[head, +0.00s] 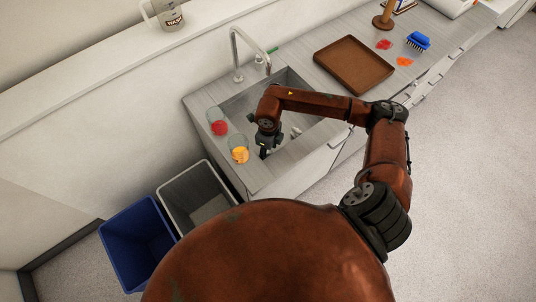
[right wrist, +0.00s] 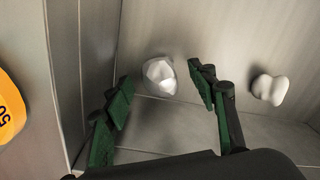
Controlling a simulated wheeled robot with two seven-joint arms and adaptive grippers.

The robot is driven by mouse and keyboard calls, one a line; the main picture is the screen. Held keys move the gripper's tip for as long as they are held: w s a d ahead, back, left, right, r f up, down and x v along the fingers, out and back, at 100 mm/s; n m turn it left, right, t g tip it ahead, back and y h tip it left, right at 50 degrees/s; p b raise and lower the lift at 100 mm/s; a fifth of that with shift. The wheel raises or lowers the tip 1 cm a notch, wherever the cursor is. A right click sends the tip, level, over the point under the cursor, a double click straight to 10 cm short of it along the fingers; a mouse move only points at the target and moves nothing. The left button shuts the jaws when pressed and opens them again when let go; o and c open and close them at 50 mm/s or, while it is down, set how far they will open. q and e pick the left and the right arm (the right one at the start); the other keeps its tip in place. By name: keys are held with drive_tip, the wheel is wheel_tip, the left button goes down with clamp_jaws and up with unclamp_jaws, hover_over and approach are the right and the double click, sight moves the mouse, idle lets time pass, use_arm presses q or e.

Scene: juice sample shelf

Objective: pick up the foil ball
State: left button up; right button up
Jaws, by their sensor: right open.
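A pale, faceted, crumpled lump that looks like the foil ball (right wrist: 160,74) lies on the sink floor in the right wrist view. A second, smoother white lump (right wrist: 268,89) lies to its right. In the head view a small white lump (head: 296,131) shows in the sink (head: 289,79), right of my right gripper (head: 264,152). My right gripper is open and empty, pointing down into the sink's near left part. In the right wrist view its two green-padded fingers stand either side of the faceted lump, with visible gaps. My left gripper is out of view.
A glass with orange contents (head: 239,153) and one with red contents (head: 218,127) stand on the counter left of the sink. The tap (head: 236,60) rises behind. A brown tray (head: 353,66) lies to the right. Two bins, blue (head: 137,240) and grey (head: 196,198), stand below.

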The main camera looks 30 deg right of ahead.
drive_tip(key=shift+f, duration=0.8)
drive_tip(key=c, duration=1)
drive_tip(key=shift+c, duration=0.2)
